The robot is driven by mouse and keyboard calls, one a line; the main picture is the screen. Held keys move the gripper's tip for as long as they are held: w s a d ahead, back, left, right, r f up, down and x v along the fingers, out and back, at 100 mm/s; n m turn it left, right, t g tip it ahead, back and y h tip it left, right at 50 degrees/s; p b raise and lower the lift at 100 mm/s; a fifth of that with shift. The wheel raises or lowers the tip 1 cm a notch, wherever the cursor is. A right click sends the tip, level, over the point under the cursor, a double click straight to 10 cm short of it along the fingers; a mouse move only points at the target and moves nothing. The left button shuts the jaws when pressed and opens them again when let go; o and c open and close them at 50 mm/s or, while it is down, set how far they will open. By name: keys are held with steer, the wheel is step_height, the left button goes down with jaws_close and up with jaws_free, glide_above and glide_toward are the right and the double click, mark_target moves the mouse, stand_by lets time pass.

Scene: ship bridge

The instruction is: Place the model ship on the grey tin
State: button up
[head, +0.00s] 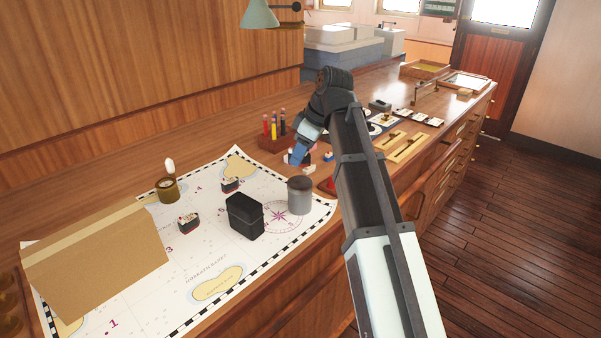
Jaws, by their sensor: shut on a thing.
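The grey tin (300,197) stands upright on the chart, near its right end, with its flat top clear. My gripper (297,161) is behind the tin in the picture, pointing down, near the pen holder. It is shut on a small dark, white and reddish thing that looks like a model ship, mostly hidden by the fingers. Two similar small ships stand on the chart: one (230,185) near the upper island, one (188,223) left of the black case. The held one appears apart from the tin.
A black case (244,217) stands just left of the tin. A brass pot (168,189), a cardboard folder (95,262) and a pen holder (275,140) are around the chart (255,260). Several small items and brass rulers (408,146) lie further right. The chart's lower middle is free.

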mark_target(301, 182)
steer(key=shift+f, duration=2.85)
steer(key=shift+f, duration=0.1)
steer(key=o, duration=1)
steer(key=v, duration=1.2)
